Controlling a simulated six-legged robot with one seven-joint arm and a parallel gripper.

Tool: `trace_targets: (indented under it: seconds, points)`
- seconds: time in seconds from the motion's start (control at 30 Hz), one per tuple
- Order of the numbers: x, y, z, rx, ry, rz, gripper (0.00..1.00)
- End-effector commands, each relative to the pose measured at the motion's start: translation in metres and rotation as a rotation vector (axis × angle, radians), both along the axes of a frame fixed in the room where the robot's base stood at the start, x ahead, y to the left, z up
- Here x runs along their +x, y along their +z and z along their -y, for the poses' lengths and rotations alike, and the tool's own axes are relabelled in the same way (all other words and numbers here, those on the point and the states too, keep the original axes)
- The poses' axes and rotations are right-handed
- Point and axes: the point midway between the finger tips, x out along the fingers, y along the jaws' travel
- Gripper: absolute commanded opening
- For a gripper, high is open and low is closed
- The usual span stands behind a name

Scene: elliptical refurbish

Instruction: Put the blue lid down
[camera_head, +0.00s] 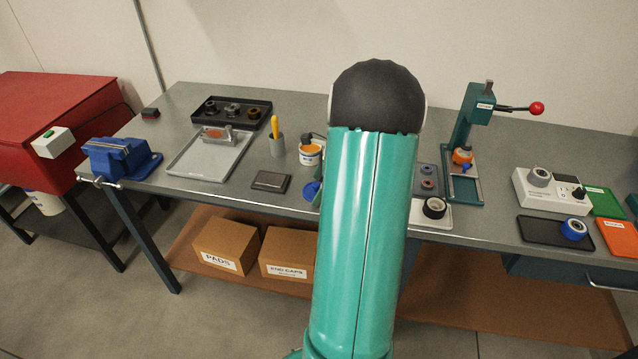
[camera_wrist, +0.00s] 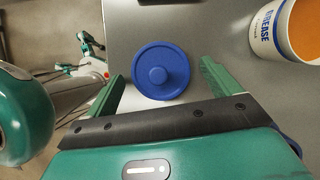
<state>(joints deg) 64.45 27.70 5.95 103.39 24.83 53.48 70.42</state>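The blue lid (camera_wrist: 160,70) is round with a raised knob in its middle. In the wrist view it lies flat-on to the camera, over the grey bench near its front edge. My gripper (camera_wrist: 162,72) has its two green fingers wide apart, one on each side of the lid, with a visible gap at both sides. Whether the lid rests on the bench is hard to tell. In the head view a blue piece, seemingly the lid (camera_head: 312,190), shows beside my arm, which hides my gripper there.
The white and orange grease tub (camera_wrist: 290,28) stands right of the lid; it also shows in the head view (camera_head: 310,154). A dark flat block (camera_head: 271,182) lies to the left on the bench (camera_head: 225,193). A yellow-handled tool stands in a grey cup (camera_head: 277,146).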

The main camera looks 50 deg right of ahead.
Motion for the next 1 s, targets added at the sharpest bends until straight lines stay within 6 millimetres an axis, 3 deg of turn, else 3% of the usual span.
trace_targets:
  seconds: [0.43, 0.8, 1.0]
  points:
    - [-0.002, 0.01, 0.002, -0.002, -0.001, 0.001, 0.94]
    - [-0.025, 0.079, 0.019, -0.004, -0.001, 0.002, 0.94]
    - [-0.035, 0.106, 0.025, -0.002, -0.001, 0.001, 0.94]
